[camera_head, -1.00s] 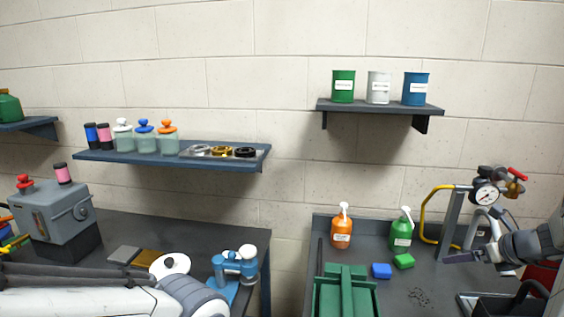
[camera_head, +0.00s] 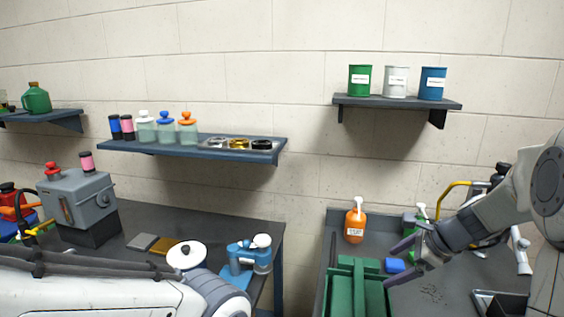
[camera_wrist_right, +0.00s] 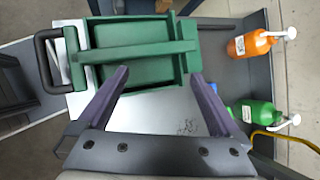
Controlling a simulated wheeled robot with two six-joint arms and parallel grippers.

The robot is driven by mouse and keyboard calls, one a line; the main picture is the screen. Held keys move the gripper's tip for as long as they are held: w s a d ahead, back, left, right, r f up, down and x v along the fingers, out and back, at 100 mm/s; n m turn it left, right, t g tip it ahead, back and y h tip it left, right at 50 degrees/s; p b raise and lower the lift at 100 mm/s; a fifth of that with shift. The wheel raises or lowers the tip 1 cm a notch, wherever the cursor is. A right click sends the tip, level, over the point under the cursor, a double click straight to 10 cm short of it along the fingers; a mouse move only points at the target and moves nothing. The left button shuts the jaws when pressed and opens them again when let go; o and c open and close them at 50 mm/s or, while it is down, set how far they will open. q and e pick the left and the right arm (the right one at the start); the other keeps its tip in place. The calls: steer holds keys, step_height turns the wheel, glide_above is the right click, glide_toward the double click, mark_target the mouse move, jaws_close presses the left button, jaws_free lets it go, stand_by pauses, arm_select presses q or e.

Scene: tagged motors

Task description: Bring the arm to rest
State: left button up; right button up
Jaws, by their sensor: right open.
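My right gripper (camera_head: 402,262) is open and empty in the head view, above the right bench, with its fingers pointing left toward the green tote (camera_head: 352,290). The right wrist view shows both fingers (camera_wrist_right: 160,95) spread wide, with the green tote (camera_wrist_right: 140,52) beyond them and nothing between the tips. The right forearm and fingers partly hide a green pump bottle (camera_head: 421,214) and a blue block (camera_head: 395,265) in the head view. My left arm lies across the lower left of the head view; its gripper is not in view.
An orange pump bottle (camera_head: 355,222) stands behind the tote; it also shows in the wrist view (camera_wrist_right: 250,44). A yellow hose (camera_head: 452,188) and a dark tray (camera_head: 497,302) are near the right arm. Cans stand on the upper shelf (camera_head: 398,102). A gap separates the two benches.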

steer(key=s+a+f+n+g+b, duration=0.1)
steer(key=s+a+f+n+g, duration=0.1)
steer(key=s+a+n, duration=0.7)
steer(key=s+a+f+n+g+b, duration=0.1)
steer(key=s+a+n+g+b, duration=0.15)
steer(key=s+a+n, duration=0.6)
steer(key=s+a+f+n+h, duration=0.1)
steer(key=s+a+n, duration=0.1)
steer(key=s+n, duration=0.3)
steer(key=s+a+f+n+h, duration=0.2)
steer(key=s+n, duration=0.3)
steer(key=n, duration=0.2)
steer(key=shift+s+a+f+g+b, duration=0.15)
steer(key=shift+s+f+g+b, duration=0.1)
steer(key=shift+s+g+b, duration=0.15)
